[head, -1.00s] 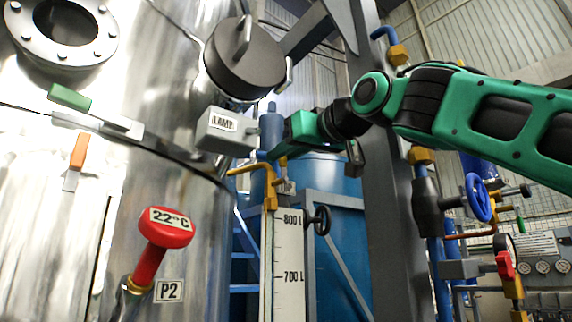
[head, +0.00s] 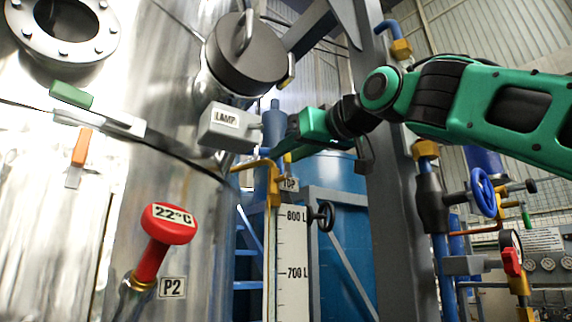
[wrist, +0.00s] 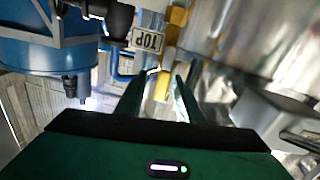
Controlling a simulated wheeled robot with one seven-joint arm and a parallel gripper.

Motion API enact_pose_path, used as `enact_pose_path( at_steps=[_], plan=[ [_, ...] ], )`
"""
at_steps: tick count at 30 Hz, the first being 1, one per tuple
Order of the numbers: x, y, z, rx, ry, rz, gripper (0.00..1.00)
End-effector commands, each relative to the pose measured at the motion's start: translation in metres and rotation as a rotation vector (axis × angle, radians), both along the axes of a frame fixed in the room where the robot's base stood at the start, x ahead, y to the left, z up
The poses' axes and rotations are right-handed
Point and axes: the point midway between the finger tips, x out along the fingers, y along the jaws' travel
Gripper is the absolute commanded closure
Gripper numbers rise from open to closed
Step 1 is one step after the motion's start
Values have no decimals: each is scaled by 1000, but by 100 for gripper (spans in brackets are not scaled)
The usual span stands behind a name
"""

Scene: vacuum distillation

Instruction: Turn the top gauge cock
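The top gauge cock (head: 273,181) is a yellow fitting at the head of the white level gauge, with a "TOP" label (head: 289,184) beside it. In the wrist view the yellow fitting (wrist: 178,18) is at the upper middle, next to the upside-down "TOP" label (wrist: 147,38). Its yellow handle (wrist: 162,86) shows between my fingers. My gripper (wrist: 160,90) is open, one finger on each side of the handle, with gaps visible; contact cannot be told. In the head view my gripper (head: 282,147) is just above the cock, its fingertips partly hidden.
The steel vessel (head: 190,245) fills the left, with a grey lamp box (head: 228,128) close to my gripper. A black handwheel (head: 323,216) is right of the gauge scale (head: 291,265). A blue tank (head: 340,230) and a grey column (head: 395,220) stand behind.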

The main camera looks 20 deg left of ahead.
Motion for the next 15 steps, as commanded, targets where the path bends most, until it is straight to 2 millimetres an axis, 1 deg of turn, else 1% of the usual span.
enact_pose_path(
  at_steps=[15],
  plan=[
    [-37,-69,-1,-3,0,-6,67]
  ],
)
